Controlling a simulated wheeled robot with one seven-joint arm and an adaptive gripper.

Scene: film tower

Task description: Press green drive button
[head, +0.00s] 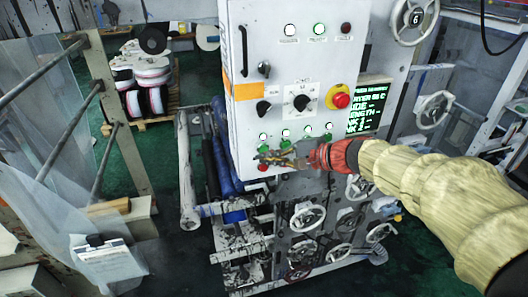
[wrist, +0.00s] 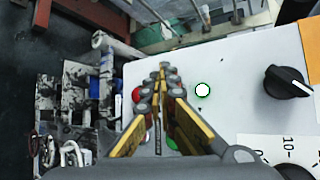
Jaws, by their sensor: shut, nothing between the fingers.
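The white control panel (head: 245,115) faces me in the head view. Along its lower part are lit white lamps with green rings and a row of green buttons (head: 285,144) under them. A red button (head: 263,167) is at the lower left. In the wrist view the shut fingers (wrist: 162,70) cover part of the panel. A green button (wrist: 172,143) shows partly behind the right finger; a red button (wrist: 137,95) is left of them. Contact cannot be told.
Higher on the panel are black knobs (head: 263,108) and a red emergency stop knob (head: 340,97) on yellow. A green-text screen (head: 371,103) is to the right. Handwheels (head: 307,217) stand below. A frame with bars and clear film (head: 55,110) is at the left.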

